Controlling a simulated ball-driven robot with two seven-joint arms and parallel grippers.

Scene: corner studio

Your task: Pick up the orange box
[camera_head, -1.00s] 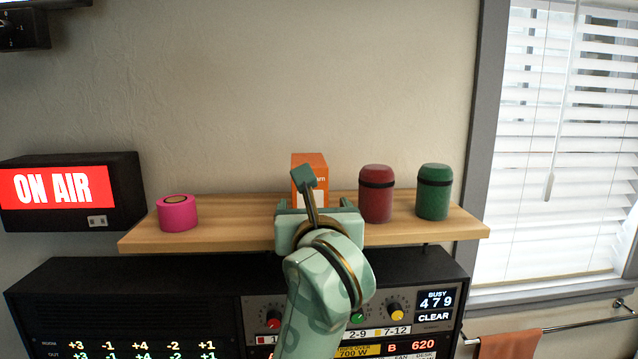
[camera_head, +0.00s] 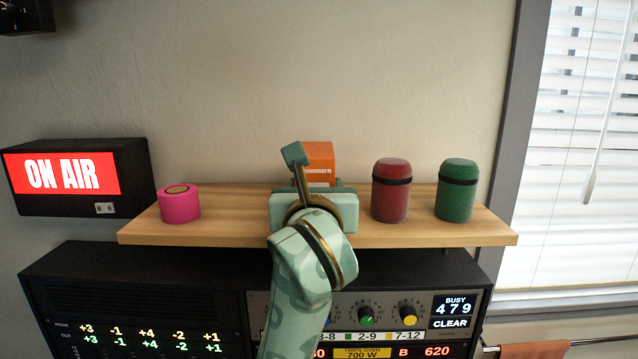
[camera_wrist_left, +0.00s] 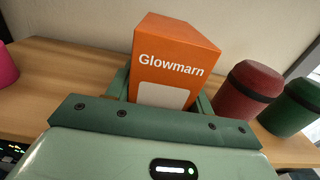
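The orange box (camera_head: 319,160) stands upright on the wooden shelf, its lower part hidden behind my left gripper in the head view. In the left wrist view the orange box (camera_wrist_left: 172,58) shows "Glowmarn" lettering and a white label. My left gripper (camera_head: 318,188) is in front of the box at shelf height, with its fingers spread. In the left wrist view the gripper's fingers (camera_wrist_left: 160,95) lie on either side of the box's lower part. Whether they touch it is hard to tell. My right gripper is not in view.
The shelf (camera_head: 235,226) also holds a pink roll (camera_head: 180,206) at left, and a red canister (camera_head: 391,192) and green canister (camera_head: 457,191) close to the box's right. The wall is behind. A black equipment rack (camera_head: 150,290) stands below. Shelf between roll and box is clear.

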